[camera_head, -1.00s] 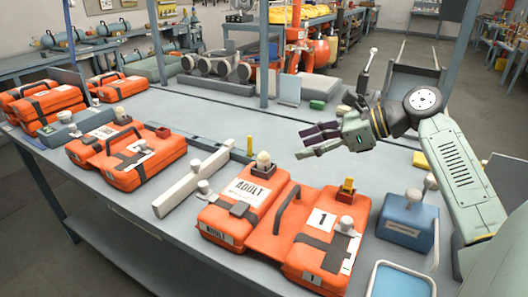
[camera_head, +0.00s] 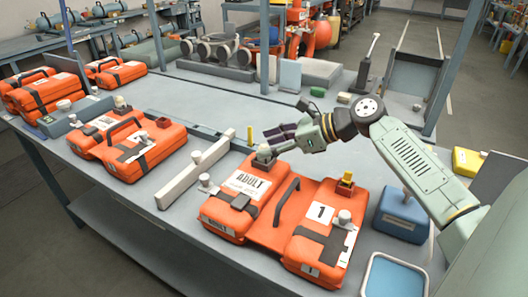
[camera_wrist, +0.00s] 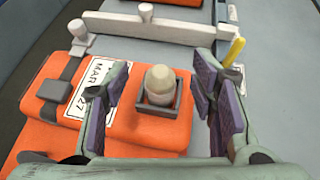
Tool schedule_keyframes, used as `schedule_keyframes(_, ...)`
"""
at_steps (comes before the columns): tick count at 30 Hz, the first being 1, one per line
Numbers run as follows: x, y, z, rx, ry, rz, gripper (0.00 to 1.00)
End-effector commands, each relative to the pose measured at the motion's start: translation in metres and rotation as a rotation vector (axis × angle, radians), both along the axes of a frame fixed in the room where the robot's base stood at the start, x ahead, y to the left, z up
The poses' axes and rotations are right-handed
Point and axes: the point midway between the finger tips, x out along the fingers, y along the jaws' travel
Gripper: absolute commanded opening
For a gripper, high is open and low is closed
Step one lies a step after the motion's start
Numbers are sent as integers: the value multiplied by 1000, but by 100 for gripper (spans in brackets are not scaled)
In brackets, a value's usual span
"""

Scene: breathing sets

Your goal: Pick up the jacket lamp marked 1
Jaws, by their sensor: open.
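The orange jacket (camera_head: 268,236) marked 1 lies at the table's front, with an ADULT label on its left half. Its pale domed lamp (camera_head: 263,153) sits upright in a dark square holder at the left half's back corner. In the wrist view the lamp (camera_wrist: 160,84) is in the middle, in its grey holder (camera_wrist: 174,104). My gripper (camera_head: 270,141) is at the lamp, reaching in from the right. In the wrist view my gripper (camera_wrist: 160,88) is open, one purple-padded finger on each side of the lamp, with gaps on both sides. The head view partly hides the fingers.
A yellow piece (camera_head: 346,180) and a white knob (camera_head: 344,217) stand on the jacket's right half. A white bar (camera_head: 192,172) and a thin yellow stick (camera_head: 249,134) stand nearby. A blue box (camera_head: 401,214) is right. More orange jackets (camera_head: 128,150) lie left.

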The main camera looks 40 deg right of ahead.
Motion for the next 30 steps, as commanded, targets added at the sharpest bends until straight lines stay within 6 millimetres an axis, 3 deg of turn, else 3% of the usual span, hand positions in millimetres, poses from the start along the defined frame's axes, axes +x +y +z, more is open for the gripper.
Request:
schedule_keyframes(9, 4, 3, -4, 0, 0, -1, 51)
schedule_keyframes(30, 4, 3, -3, 0, 0, -1, 4)
